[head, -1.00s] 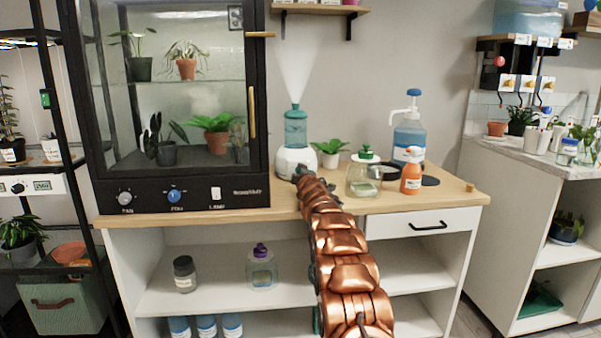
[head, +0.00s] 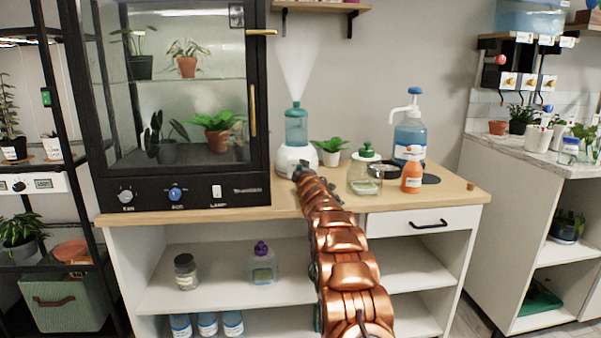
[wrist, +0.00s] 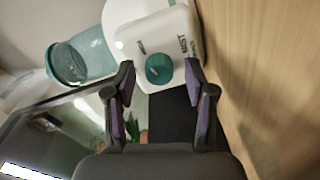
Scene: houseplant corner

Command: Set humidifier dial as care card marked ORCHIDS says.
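The humidifier (head: 292,158) is white with a teal tank (head: 296,126) and stands on the wooden counter beside the glass cabinet. Mist rises from its top. In the wrist view the humidifier's white body (wrist: 183,42) faces my gripper (wrist: 164,84), with its teal dial (wrist: 159,68) between and just beyond the fingertips. The two fingers are apart, and I see nothing held between them. Whether a fingertip touches the humidifier is unclear. I cannot make out a care card marked ORCHIDS.
The black-framed glass cabinet (head: 181,192) with plants is directly left of the humidifier. A small potted plant (head: 330,150), a glass jar (head: 364,172), an orange bottle (head: 412,176) and a blue pump bottle (head: 409,136) stand to its right. The counter's front edge (head: 340,208) runs below my arm.

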